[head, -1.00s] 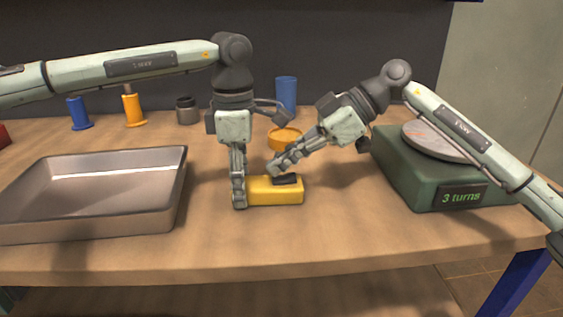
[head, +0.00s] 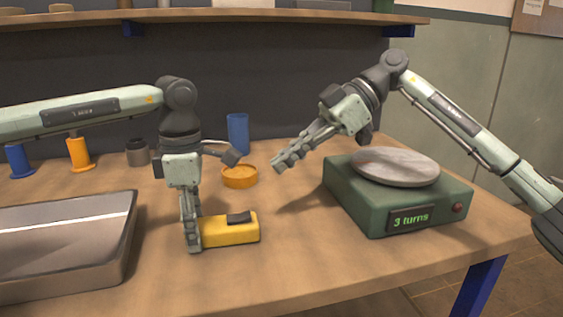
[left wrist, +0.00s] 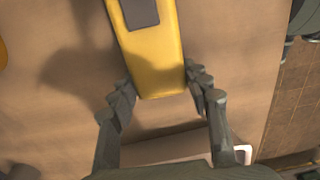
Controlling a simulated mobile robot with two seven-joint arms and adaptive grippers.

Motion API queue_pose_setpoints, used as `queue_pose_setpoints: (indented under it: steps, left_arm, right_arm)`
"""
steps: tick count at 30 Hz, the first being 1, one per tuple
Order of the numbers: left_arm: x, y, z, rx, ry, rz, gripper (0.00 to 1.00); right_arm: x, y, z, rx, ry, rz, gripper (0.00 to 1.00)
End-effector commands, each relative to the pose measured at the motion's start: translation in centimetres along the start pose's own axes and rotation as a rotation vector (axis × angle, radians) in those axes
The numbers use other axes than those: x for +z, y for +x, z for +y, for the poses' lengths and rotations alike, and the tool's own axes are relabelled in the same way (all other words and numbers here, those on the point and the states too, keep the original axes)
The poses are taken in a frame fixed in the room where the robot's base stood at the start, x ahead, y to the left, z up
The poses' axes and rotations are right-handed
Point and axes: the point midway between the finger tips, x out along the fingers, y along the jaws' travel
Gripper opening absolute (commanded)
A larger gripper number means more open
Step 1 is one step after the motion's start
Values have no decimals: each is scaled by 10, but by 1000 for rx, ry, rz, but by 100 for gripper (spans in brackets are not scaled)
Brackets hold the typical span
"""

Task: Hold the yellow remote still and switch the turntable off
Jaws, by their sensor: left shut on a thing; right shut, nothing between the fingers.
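The yellow remote (head: 232,231) lies on the table with a dark rocker switch (head: 239,217) on its top. My left gripper (head: 194,238) is shut on its left end; in the left wrist view the fingers (left wrist: 162,92) lie on both sides of the remote (left wrist: 155,62). My right gripper (head: 281,165) is shut and empty, raised in the air behind and to the right of the remote, apart from it. The green turntable (head: 385,200) stands at the right with a round grey plate (head: 395,167). Its display (head: 411,218) reads "3 turns", and a red button or lamp (head: 458,207) shows on its front.
A metal tray (head: 118,255) stands at the left. Behind are a blue spool (head: 19,162), an orange spool (head: 79,154), a dark-lidded jar (head: 138,153), an orange dish (head: 240,177) and a blue cup (head: 238,134). The table between remote and turntable is clear.

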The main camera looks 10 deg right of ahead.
Motion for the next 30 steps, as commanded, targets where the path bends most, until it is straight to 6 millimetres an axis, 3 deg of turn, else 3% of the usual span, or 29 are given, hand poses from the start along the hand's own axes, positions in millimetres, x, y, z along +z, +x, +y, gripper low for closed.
queue_pose_setpoints:
  steps: [4,5,10,22,30]
  left_arm:
    - [0,0,0,1,0,0,11]
    - [0,0,0,1,0,0,49]
    - [0,0,0,1,0,0,70]
    - [0,-6,0,1,0,0,72]
    - [0,-54,1,4,-1,-2,72]
  right_arm:
    - [0,0,0,1,0,0,0]
    - [0,0,0,1,0,0,0]
    - [0,0,0,1,1,0,0]
    - [0,0,0,0,1,0,0]
    - [0,0,0,1,1,0,0]
